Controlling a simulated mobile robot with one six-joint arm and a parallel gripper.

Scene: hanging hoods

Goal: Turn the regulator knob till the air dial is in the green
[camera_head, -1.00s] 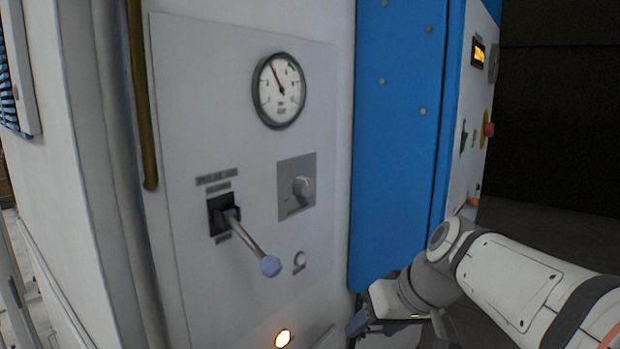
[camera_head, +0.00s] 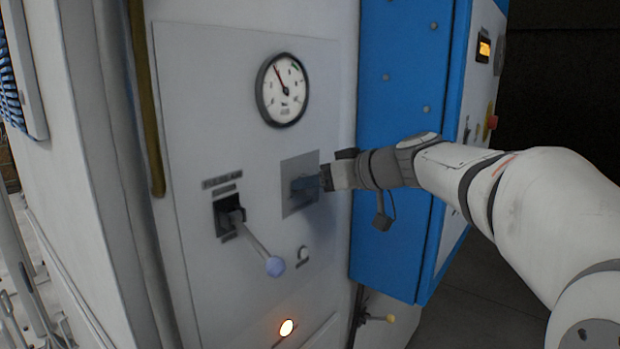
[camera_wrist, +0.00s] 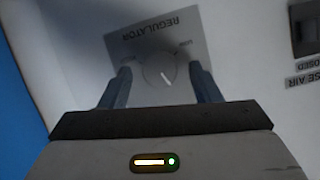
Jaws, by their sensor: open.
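The regulator knob (camera_wrist: 160,70) is a round grey knob with a white pointer mark, on a grey square plate (camera_head: 290,205) lettered REGULATOR in the wrist view. My gripper (camera_head: 308,184) is at the plate from the right and hides the knob in the head view. In the wrist view my gripper (camera_wrist: 163,82) is open, with one blue finger on each side of the knob; I cannot tell whether they touch it. The air dial (camera_head: 282,90) is a round white gauge with a dark rim above. Its red needle points up and left, short of the green band at upper right.
A lever (camera_head: 258,248) with a pale blue ball end sticks out left of and below the knob. A small round fitting (camera_head: 303,254) and a lit orange lamp (camera_head: 287,327) are lower on the panel. A blue panel (camera_head: 398,130) stands to the right.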

